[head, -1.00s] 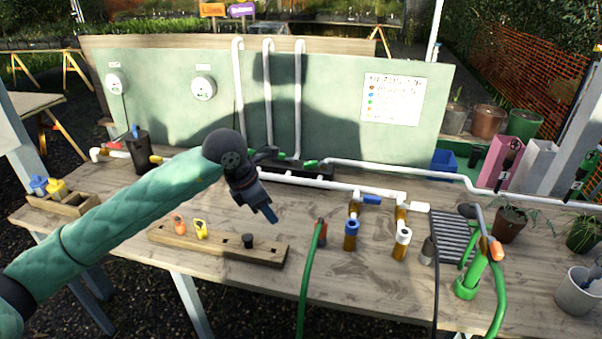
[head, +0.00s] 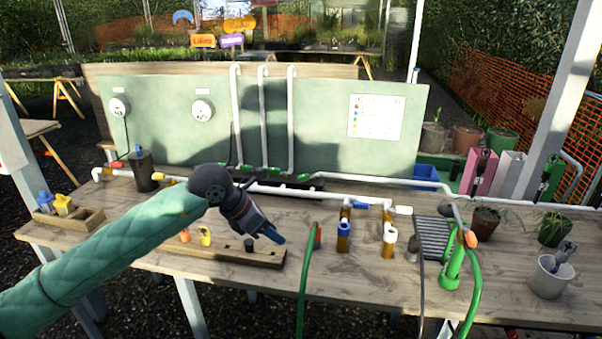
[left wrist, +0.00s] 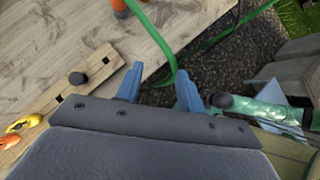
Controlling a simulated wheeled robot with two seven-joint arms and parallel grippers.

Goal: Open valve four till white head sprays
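I cannot read which is valve four. Below the pipe hang a white-topped head (head: 389,239) and a blue-topped head (head: 343,234), each with an amber body. No spray shows. My left gripper (head: 273,234) is above the bench, left of these heads, near the wooden block. In the left wrist view its blue fingers (left wrist: 158,86) are apart and empty. My right gripper is not in view.
A wooden block (head: 265,257) holds orange and yellow pieces and a black knob. A green hose (head: 303,285) crosses the bench front. A sign (head: 375,117) with coloured dots is on the green board.

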